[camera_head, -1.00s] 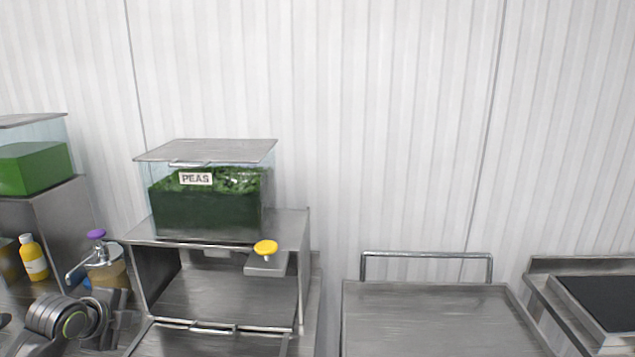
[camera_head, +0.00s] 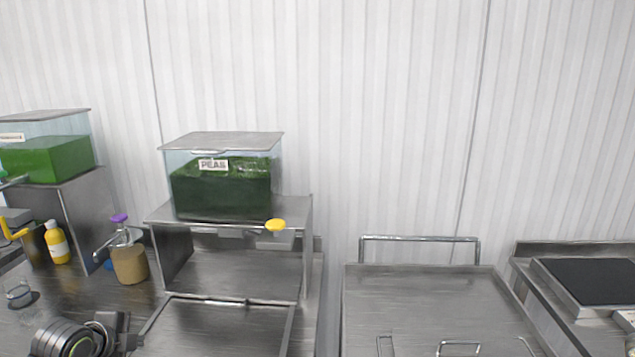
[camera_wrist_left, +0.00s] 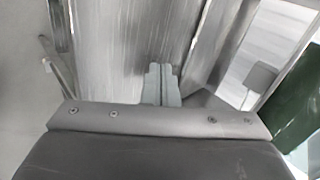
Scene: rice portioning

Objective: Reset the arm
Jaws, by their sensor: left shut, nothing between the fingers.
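My left arm comes in at the bottom left of the head view, with its dark round wrist joint showing. My left gripper (camera_head: 128,340) is low beside the near left corner of the steel tray. In the left wrist view its two pale fingers (camera_wrist_left: 161,84) are together, shut and empty, with bare metal surfaces beyond them. My right gripper does not show in either view.
A yellow bottle (camera_head: 57,243) and a brown pump jar (camera_head: 130,264) stand to the left. A bare steel cart (camera_head: 430,300) is right of centre.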

